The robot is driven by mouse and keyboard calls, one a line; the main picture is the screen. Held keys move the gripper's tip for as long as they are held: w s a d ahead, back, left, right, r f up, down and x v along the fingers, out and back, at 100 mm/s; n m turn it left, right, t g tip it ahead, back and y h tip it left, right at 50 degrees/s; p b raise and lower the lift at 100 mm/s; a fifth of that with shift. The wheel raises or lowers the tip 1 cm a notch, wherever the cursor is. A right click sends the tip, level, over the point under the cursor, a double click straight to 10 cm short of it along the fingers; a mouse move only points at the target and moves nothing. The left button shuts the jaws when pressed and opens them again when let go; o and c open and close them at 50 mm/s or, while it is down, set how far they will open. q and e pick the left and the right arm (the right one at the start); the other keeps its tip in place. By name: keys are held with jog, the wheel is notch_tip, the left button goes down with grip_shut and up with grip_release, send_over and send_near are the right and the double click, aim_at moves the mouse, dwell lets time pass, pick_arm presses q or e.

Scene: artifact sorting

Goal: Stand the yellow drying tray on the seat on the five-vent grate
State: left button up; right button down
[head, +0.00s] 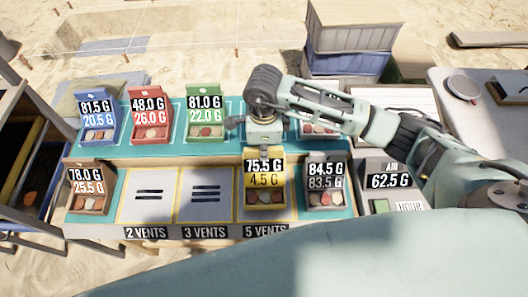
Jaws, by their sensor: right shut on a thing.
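The yellow drying tray (265,182) carries a card reading 75.5 G over 4.5 G, with several reddish and pale pieces in its front. It is upright at the seat (291,212) behind the "5 VENTS" label and covers most of it, including any vent marks. I cannot tell whether its base touches the seat or hangs just above. My right gripper (263,146) comes down from above and is shut on the tray's upper back edge; its fingertips are partly hidden. My left gripper is not in view.
The two-vent seat (149,212) and three-vent seat (206,212) are empty. A grey tray (326,197) stands close right of the yellow one, a brown tray (90,202) at far left. Blue (98,131), red (149,131) and green (205,130) trays line the back row.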

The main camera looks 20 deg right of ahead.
aim_at(264, 179)
notch_tip(264, 179, down, 2)
jog(key=shift+s+f+p, duration=0.1)
jog(key=shift+f+p, duration=0.05)
jog(key=shift+p, duration=0.3)
jog(key=shift+f, duration=0.5)
jog(key=c, duration=1.8)
grip_release()
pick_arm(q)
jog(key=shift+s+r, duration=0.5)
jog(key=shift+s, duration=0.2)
pick_arm(e)
jog(key=shift+o, duration=0.2)
jog(key=shift+r, duration=0.1)
